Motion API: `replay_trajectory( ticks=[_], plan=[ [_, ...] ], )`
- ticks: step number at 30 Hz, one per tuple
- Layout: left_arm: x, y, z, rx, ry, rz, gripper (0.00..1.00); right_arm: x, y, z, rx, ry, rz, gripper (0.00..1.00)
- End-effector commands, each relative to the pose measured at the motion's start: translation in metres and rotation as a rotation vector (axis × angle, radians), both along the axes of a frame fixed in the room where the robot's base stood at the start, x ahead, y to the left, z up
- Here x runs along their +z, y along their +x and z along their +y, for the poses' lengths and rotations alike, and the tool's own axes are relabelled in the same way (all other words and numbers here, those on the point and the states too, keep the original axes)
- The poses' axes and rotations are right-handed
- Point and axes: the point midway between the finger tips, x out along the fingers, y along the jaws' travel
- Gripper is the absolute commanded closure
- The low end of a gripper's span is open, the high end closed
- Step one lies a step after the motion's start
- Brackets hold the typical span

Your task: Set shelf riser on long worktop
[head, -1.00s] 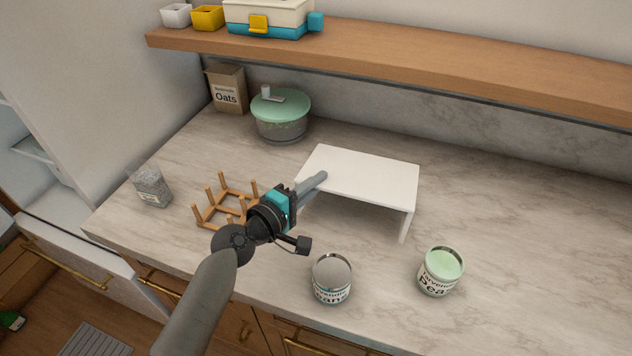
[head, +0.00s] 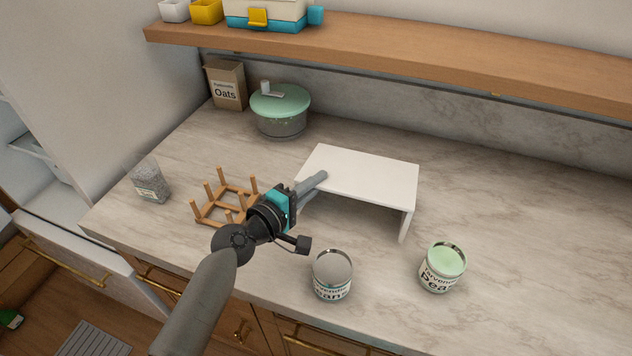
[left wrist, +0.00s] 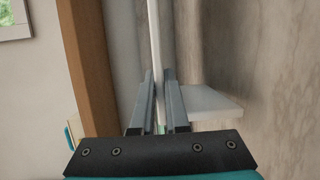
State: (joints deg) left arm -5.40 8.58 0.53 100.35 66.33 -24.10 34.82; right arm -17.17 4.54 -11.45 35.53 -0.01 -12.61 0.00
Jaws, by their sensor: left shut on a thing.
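The white shelf riser (head: 366,174) is over the marble worktop (head: 510,240), top panel up, with a side leg showing at its right. My left gripper (head: 318,184) is shut on the riser's left edge. In the left wrist view, the riser's panel (left wrist: 154,40) runs edge-on between the two fingers (left wrist: 160,95). I cannot tell whether the riser's legs touch the worktop. My right gripper is not in view.
A wooden rack (head: 222,198) stands left of my gripper. Two cans, grey-topped (head: 332,276) and green-topped (head: 442,267), stand in front. A green-lidded pot (head: 280,110), an oats box (head: 226,86) and a wooden shelf (head: 420,54) are behind. The right worktop is clear.

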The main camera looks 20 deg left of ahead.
Motion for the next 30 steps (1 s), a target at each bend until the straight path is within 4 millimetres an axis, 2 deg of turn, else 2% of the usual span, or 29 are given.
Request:
replay_trajectory(
  ticks=[20, 21, 26, 30],
  plan=[
    [-0.0046, 0.0008, 0.0001, 0.002, -0.004, -0.005, 1.00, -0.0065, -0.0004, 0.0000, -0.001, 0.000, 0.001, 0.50],
    [-0.0048, 0.0007, 0.0001, 0.002, -0.003, -0.004, 0.87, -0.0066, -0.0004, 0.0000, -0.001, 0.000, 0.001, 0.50],
    [-0.0049, 0.0006, 0.0000, 0.001, -0.002, -0.003, 0.69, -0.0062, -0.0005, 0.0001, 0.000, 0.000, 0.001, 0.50],
    [-0.0053, 0.0005, -0.0001, 0.000, -0.002, -0.002, 0.68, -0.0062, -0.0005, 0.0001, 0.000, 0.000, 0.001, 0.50]
  ],
)
